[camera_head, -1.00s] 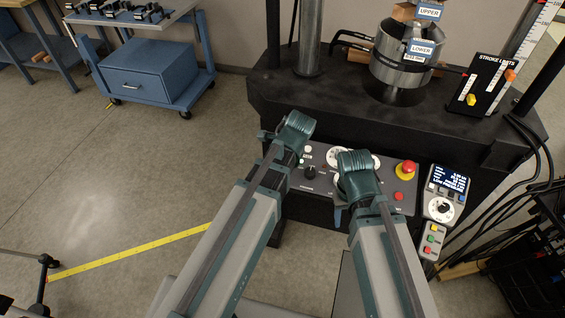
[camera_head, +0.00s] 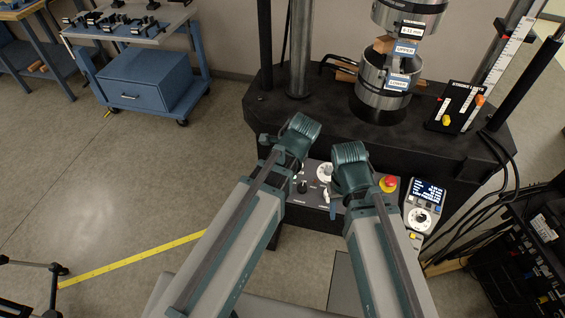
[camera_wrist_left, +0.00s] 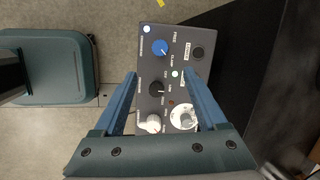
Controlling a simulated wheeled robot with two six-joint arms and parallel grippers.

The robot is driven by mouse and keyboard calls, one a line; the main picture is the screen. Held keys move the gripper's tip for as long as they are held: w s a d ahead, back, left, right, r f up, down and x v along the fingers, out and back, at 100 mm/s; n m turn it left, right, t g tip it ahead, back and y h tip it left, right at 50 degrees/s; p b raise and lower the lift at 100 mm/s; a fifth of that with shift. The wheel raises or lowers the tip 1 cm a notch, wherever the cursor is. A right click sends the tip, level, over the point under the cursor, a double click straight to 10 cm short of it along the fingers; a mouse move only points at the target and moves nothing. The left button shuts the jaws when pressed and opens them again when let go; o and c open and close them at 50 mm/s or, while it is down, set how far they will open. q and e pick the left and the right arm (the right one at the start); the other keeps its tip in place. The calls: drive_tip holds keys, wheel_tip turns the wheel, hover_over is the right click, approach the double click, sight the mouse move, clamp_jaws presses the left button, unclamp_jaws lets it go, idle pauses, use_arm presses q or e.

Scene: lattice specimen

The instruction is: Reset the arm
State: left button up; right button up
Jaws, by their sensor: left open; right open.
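My left arm's wrist (camera_head: 302,132) is over the left part of the control panel in the head view; its jaws are hidden there. In the left wrist view my left gripper (camera_wrist_left: 160,76) shows two blue fingers spread wide, with nothing between them, above the control panel (camera_wrist_left: 150,100). My right gripper (camera_head: 333,194) points down over the middle of the panel, beside the left arm. Its wrist covers most of its jaws, and no held object shows. I cannot tell from these views whether either gripper touches the panel.
A testing machine (camera_head: 290,115) with stacked metal grips (camera_head: 385,82) stands behind the panel. A red stop button (camera_head: 388,183) and a handset (camera_head: 423,205) are to the right. Cables and a black rack (camera_head: 530,240) stand at right.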

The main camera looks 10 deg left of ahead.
use_arm(q)
drive_tip(key=shift+r, duration=0.2)
use_arm(e)
drive_tip(key=shift+r, duration=0.2)
idle(0.3)
use_arm(q)
drive_tip(key=s+d+n+g, duration=0.1)
drive_tip(key=s+d+n, duration=0.2)
drive_tip(key=s+n, duration=0.2)
drive_tip(key=s+d+f+n+g+h, duration=0.1)
drive_tip(key=s+d+n, duration=0.2)
drive_tip(key=s+n, duration=0.3)
drive_tip(key=shift+d+n+g+h, duration=0.3)
drive_tip(key=shift+n+g, duration=0.1)
drive_tip(key=shift+n, duration=0.2)
drive_tip(key=shift+s, duration=0.1)
